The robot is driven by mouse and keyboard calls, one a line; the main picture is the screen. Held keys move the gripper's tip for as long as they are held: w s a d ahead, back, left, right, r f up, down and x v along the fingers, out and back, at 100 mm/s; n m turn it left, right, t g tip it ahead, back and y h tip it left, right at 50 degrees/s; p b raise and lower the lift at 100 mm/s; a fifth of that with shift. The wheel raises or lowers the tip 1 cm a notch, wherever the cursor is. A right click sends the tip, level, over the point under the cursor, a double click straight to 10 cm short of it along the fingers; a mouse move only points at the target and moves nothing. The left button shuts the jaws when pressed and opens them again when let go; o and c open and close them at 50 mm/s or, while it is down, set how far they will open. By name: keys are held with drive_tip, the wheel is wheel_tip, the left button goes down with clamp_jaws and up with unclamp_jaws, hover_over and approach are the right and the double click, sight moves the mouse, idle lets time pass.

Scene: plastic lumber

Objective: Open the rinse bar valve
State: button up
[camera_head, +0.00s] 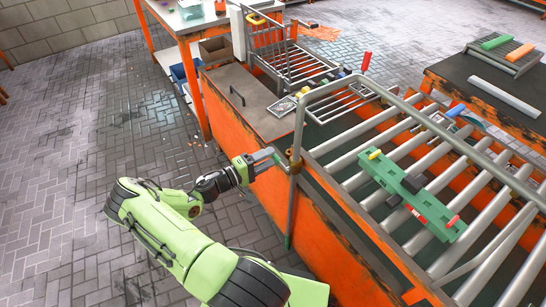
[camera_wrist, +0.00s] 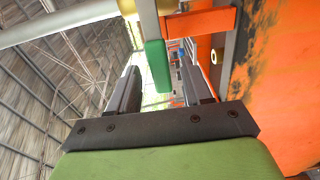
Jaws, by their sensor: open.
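The rinse bar valve (camera_head: 295,164) is a small brass-coloured body on the upright grey pipe at the near corner of the roller table. In the wrist view the fingers are open, one on each side of the green lever's end. I cannot tell whether either finger touches it. The far side of the valve is hidden.
The orange tank side (camera_wrist: 283,85) is close on the right in the wrist view. A roller rack (camera_head: 440,170) carries a green part (camera_head: 410,196) to the right. A red-tipped lever (camera_head: 366,62) stands farther back. Paved floor (camera_head: 90,120) is clear at left.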

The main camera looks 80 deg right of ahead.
drive_tip(key=shift+x, duration=1.45)
clamp_jaws()
